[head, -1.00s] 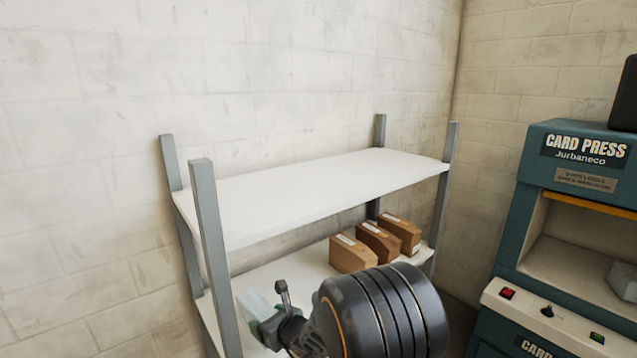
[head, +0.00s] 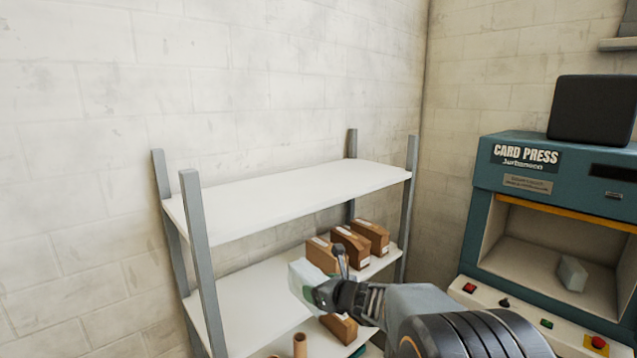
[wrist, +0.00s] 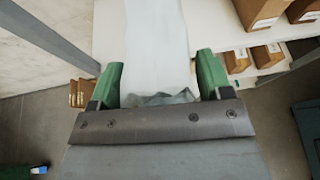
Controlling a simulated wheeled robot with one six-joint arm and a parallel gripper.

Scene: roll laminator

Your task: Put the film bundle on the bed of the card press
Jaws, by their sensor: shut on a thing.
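My gripper (head: 316,292) is shut on the film bundle (head: 301,270), a pale, translucent block. In the head view it appears in front of the shelf rack, by the lower shelf. In the wrist view the green fingers of my gripper (wrist: 161,78) stand on either side of the film bundle (wrist: 150,45), which extends away from the jaws. The card press (head: 521,154) is the teal machine at the right. Its open bay shows the beige bed (head: 525,262), with a small pale grey-green block (head: 572,274) on it. The bundle is well apart from the press.
The grey-post rack has a bare upper shelf (head: 290,195) and a lower shelf (head: 240,300) with several brown boxes (head: 350,245). A control panel with buttons (head: 546,324) juts below the press bay. A black box (head: 592,108) sits on top of the press.

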